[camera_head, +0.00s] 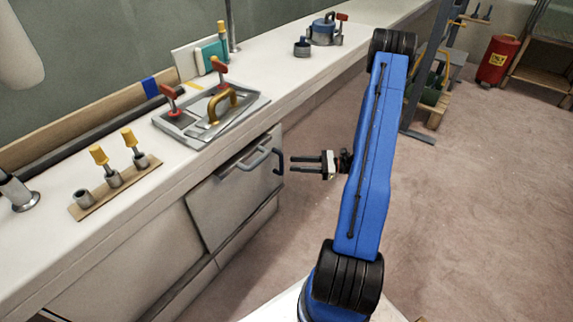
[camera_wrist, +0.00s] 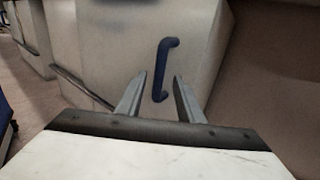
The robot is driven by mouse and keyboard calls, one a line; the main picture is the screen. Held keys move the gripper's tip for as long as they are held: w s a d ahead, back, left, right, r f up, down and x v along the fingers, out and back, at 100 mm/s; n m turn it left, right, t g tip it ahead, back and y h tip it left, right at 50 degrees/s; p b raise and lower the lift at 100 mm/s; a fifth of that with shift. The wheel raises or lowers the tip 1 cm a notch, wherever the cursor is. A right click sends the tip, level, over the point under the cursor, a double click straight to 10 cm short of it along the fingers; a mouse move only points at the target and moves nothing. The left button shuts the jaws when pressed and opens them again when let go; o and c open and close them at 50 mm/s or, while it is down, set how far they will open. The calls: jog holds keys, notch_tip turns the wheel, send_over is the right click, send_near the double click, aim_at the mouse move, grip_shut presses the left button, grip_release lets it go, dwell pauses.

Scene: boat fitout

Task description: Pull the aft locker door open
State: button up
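A pale locker door (camera_head: 225,205) is in the counter front, below the worktop, and looks shut. A dark blue-grey bar handle (camera_head: 278,160) stands upright near its right end; in the wrist view the handle (camera_wrist: 165,68) shows on a pale panel (camera_wrist: 112,48). My gripper (camera_head: 293,164) points left at the handle, a little to its right. In the wrist view its two fingers (camera_wrist: 160,84) are apart, with nothing held. The handle appears beyond and between the fingertips; I cannot tell the exact gap.
A grey bar handle (camera_head: 255,158) sits on the front just left of the dark one. The worktop (camera_head: 180,185) above carries a tray with clamps (camera_head: 205,118) and a board with yellow-topped pegs (camera_head: 115,187). Open floor (camera_head: 470,200) lies to the right; a red canister (camera_head: 497,60) stands far back.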

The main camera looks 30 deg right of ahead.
jog(key=shift+x, duration=2.4)
grip_shut()
